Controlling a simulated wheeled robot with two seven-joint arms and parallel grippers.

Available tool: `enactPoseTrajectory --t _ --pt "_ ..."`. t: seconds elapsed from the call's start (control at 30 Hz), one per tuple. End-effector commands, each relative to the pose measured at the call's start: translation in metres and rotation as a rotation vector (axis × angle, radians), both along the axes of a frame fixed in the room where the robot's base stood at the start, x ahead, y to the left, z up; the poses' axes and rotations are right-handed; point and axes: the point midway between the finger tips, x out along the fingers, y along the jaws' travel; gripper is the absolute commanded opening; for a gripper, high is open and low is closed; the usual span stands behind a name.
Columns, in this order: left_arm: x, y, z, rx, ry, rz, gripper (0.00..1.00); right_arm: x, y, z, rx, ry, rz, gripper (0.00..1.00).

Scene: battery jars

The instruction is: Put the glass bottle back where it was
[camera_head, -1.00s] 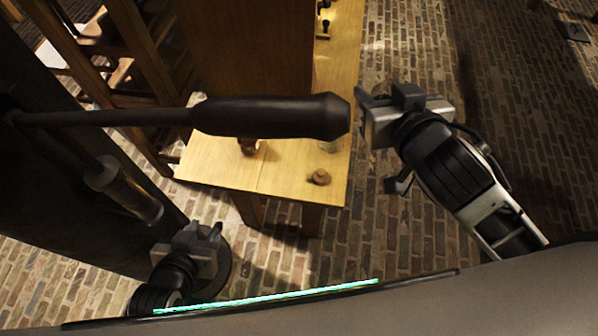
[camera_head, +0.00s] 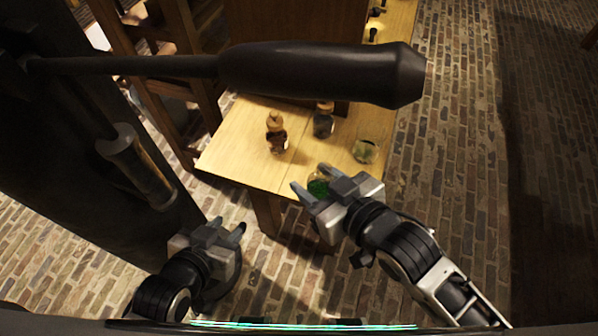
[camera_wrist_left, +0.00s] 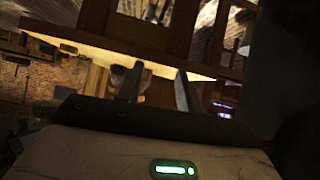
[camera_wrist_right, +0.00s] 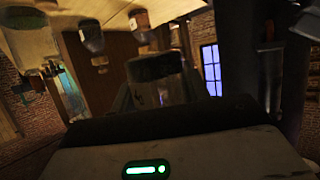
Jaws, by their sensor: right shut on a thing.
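A small glass bottle with green contents (camera_head: 318,187) shows at the fingertips of my right gripper (camera_head: 311,181), which is shut on it by the table's near edge. I cannot tell whether its base touches the table. Other bottles stand on the wooden table (camera_head: 236,163): a corked one with dark red contents (camera_head: 277,135), a dark one (camera_head: 323,121) and a squat glass jar (camera_head: 366,151). My left gripper (camera_head: 228,226) is open and empty, left of and below the table.
A tall wooden cabinet panel (camera_head: 285,25) stands behind the bottles. A wooden chair or frame (camera_head: 165,65) is left of the table. A dark thick-handled rod (camera_head: 320,72) crosses the upper view. Brick floor (camera_head: 455,150) on the right is clear.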

Motion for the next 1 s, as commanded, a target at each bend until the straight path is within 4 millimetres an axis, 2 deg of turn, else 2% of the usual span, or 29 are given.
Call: enactPoseTrajectory --t 0.03,0.2,0.4,0.7,0.87,1.0 --pt "0.000 0.000 -0.001 -0.001 0.000 -0.001 0.36 0.014 0.005 -0.004 0.001 -0.004 -0.001 0.21" --pt "0.000 0.000 -0.003 -0.003 0.000 0.000 0.36 0.051 0.019 -0.022 0.001 -0.004 -0.001 0.21" --pt "0.001 -0.001 -0.010 -0.013 -0.004 0.001 0.36 0.076 0.028 -0.060 0.000 0.000 -0.001 0.21" --pt "0.005 -0.004 -0.004 -0.035 -0.022 0.011 0.36 0.093 0.034 -0.082 -0.001 0.000 -0.002 0.21" --pt "0.006 -0.006 -0.007 -0.046 -0.021 0.015 0.36 0.093 0.034 -0.105 -0.001 0.002 -0.001 0.21" --pt "0.006 -0.005 -0.007 -0.048 -0.021 0.015 0.36 0.093 0.034 -0.111 0.000 -0.001 -0.001 0.21"
